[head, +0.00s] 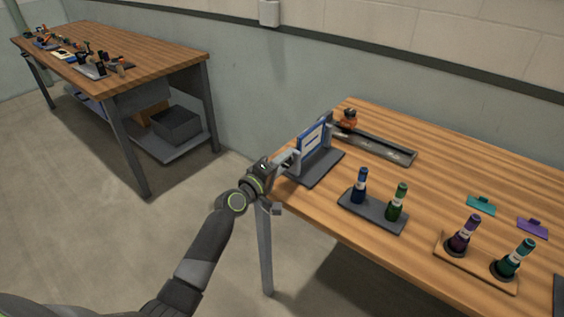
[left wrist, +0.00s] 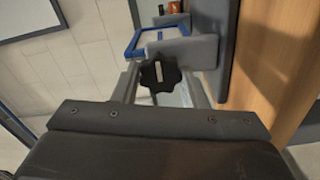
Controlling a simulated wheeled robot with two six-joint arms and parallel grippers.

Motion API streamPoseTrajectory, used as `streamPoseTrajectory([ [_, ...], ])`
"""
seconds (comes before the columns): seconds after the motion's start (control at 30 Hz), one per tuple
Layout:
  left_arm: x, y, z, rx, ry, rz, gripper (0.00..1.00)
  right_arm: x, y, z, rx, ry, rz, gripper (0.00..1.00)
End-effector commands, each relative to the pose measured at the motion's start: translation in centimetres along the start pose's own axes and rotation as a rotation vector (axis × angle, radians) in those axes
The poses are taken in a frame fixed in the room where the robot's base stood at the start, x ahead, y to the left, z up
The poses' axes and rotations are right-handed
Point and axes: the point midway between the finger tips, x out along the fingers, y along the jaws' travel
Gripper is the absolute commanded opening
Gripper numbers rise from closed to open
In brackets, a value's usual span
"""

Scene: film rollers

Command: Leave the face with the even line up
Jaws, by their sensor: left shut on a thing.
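A blue-framed panel (head: 313,139) stands upright on a dark grey base (head: 318,168) at the left end of the near table. Its face towards the head camera is white with a dark line; I cannot tell if the line is even. Its blue frame (left wrist: 135,47) also shows in the left wrist view, beside a grey upright plate (left wrist: 190,49). My left gripper (head: 291,157) is at the panel's left side. In the left wrist view it is shut on a black lobed knob (left wrist: 159,74) with a pale stripe. The panel's other face is hidden. My right gripper is out of view.
A dark rail (head: 385,150) with an orange-and-black item (head: 348,120) lies behind the panel. Bottles stand on a dark tray (head: 372,213) and a wooden tray (head: 475,264) to the right. Teal (head: 481,205) and purple (head: 532,228) tags lie behind them. Another cluttered table (head: 150,45) stands far left.

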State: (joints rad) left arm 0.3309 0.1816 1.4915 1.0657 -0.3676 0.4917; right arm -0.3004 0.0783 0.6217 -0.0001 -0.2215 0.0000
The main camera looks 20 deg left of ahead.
Motion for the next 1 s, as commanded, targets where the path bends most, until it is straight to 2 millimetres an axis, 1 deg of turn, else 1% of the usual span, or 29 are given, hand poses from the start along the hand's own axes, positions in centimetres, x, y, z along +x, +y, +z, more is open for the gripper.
streamPoseTrajectory([
  [0.47, -0.05, -0.18, 0.02, -0.016, 0.0, -0.003, 0.16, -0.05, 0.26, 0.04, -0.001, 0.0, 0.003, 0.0],
  [0.5, -0.05, -0.18, 0.02, -0.016, 0.0, -0.003, 0.4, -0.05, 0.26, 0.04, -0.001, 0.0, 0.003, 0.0],
  [0.67, -0.04, -0.13, 0.01, -0.015, 0.0, -0.002, 0.61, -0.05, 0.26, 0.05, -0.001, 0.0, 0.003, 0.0],
  [1.0, -0.29, -0.05, -0.02, -0.014, 0.0, -0.001, 0.61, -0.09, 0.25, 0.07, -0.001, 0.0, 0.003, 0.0],
])
